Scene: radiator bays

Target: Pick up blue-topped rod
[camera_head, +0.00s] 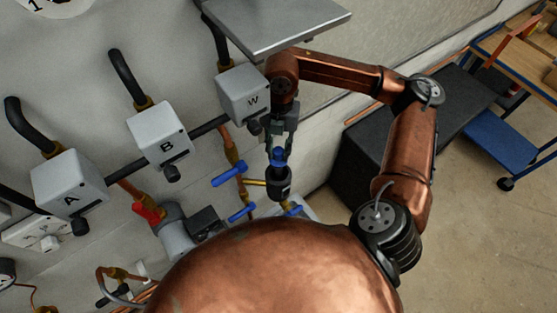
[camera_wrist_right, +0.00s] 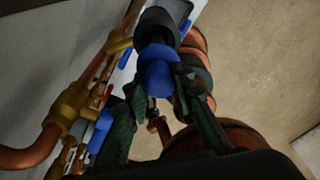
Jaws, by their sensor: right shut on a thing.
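The blue-topped rod (camera_head: 279,156) hangs upright below my right gripper (camera_head: 279,143) in the head view, just under the box marked W. It has a blue upper part and a thick black lower part. In the right wrist view its blue part (camera_wrist_right: 158,72) sits between the two fingertips of the right gripper (camera_wrist_right: 158,86), with the black part (camera_wrist_right: 155,27) beyond it. The right gripper is shut on the blue part. Whether the rod's lower end touches anything is unclear. My left gripper is not in view.
Grey boxes marked A (camera_head: 68,182), B (camera_head: 157,133) and W (camera_head: 243,94) line the wall. Copper pipes with blue-handled valves (camera_head: 229,174) stand close left of the rod. A grey shelf (camera_head: 275,35) overhangs above. A dark block (camera_head: 385,160) and open floor lie right.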

